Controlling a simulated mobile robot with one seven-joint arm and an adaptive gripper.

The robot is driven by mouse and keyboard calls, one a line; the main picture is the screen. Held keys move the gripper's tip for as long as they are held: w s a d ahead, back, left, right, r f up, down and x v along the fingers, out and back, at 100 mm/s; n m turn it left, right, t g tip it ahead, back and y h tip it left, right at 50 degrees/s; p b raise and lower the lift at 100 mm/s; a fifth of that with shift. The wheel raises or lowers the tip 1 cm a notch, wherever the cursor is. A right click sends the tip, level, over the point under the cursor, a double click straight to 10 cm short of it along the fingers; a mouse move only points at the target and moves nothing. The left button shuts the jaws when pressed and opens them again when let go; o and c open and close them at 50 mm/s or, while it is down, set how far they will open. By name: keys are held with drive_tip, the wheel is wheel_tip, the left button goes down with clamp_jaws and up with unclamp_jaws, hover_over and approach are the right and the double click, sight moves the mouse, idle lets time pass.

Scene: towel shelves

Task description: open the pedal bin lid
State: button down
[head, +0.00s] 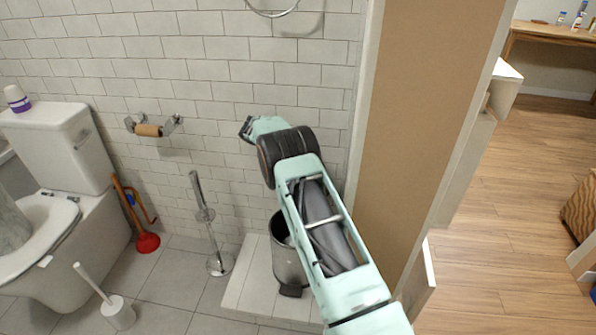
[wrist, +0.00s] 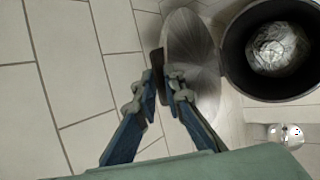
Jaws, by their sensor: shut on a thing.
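The pedal bin (head: 284,262) stands on a low tiled step by the wall in the head view, partly hidden behind my arm. Its dark pedal (head: 291,291) shows at the base. In the wrist view the bin's dark round mouth (wrist: 236,70) is uncovered, with something crumpled and silvery inside. The round, brushed-metal lid (wrist: 195,50) stands raised beside the mouth. My gripper (wrist: 166,80) is shut at the lid's edge, with a thin dark piece between the fingertips. My fingers are not clear in the head view.
A toilet brush stand (head: 215,263) is left of the bin. A plunger (head: 147,242), a toilet (head: 85,220) and a white brush holder (head: 118,312) stand farther left. A partition wall (head: 410,130) rises close on the arm's right.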

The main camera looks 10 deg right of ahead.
drive_tip(key=shift+w+d+f+b, duration=0.1)
drive_tip(key=shift+w+d+b, duration=0.3)
drive_tip(key=shift+w+b, duration=0.25)
drive_tip(key=shift+w+d+f+b, duration=0.1)
drive_tip(key=shift+w+d+b, duration=0.35)
drive_tip(key=shift+w, duration=0.3)
drive_tip(key=shift+w+a, duration=0.1)
drive_tip(key=c, duration=2.2)
unclamp_jaws()
drive_tip(key=shift+r, duration=0.1)
drive_tip(key=v, duration=1.2)
drive_tip(key=shift+a, duration=0.1)
